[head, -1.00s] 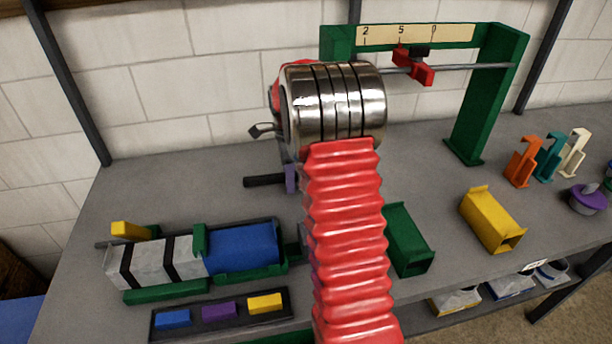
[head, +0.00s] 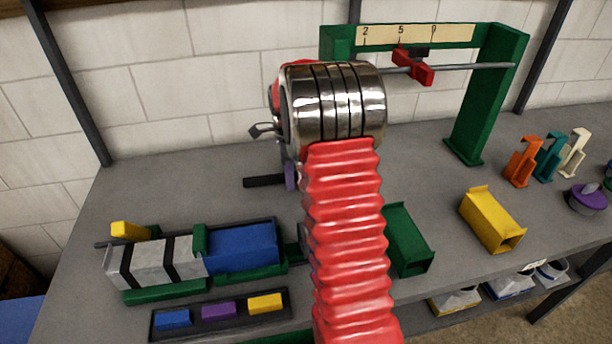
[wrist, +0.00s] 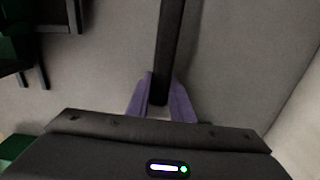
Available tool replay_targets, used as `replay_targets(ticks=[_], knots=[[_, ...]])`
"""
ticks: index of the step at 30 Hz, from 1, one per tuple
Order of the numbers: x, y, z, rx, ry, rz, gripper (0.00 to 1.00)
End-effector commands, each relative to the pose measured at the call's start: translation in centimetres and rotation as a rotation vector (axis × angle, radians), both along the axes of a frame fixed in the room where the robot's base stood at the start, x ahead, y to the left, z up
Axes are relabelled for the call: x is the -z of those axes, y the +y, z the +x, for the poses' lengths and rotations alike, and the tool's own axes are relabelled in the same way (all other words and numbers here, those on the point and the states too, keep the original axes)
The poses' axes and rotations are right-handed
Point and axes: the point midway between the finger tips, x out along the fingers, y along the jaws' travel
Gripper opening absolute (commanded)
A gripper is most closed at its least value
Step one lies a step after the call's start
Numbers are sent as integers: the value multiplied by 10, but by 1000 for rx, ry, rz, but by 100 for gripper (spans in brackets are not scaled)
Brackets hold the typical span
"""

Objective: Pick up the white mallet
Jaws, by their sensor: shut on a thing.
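My gripper (wrist: 160,100) has purple fingers, and they are shut on a black bar-like handle (wrist: 171,45) that runs away from them in the wrist view. In the head view the same handle (head: 264,181) sticks out to the left of the one purple finger (head: 291,177) that shows, over the grey bench. The rest of my gripper is behind my arm there. No white mallet head shows in either view, so I cannot tell from these frames whether this handle belongs to the white mallet. I cannot tell whether the handle touches the bench.
A green frame (head: 478,110) with a scale and red slider stands behind right. Orange (head: 521,163), teal (head: 549,158) and cream (head: 574,155) brackets stand right. A yellow channel (head: 489,218), a green channel (head: 410,240), a blue block fixture (head: 243,249) and a dark tray (head: 285,311) occupy the front.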

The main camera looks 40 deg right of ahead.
Motion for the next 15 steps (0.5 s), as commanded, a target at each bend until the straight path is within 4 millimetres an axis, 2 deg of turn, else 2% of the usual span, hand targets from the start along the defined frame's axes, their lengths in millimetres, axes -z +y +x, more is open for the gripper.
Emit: replay_targets(ticks=[10,15], knots=[[-2,0,0,0,1,0,0],[-15,0,0,0,-2,-1,0]])
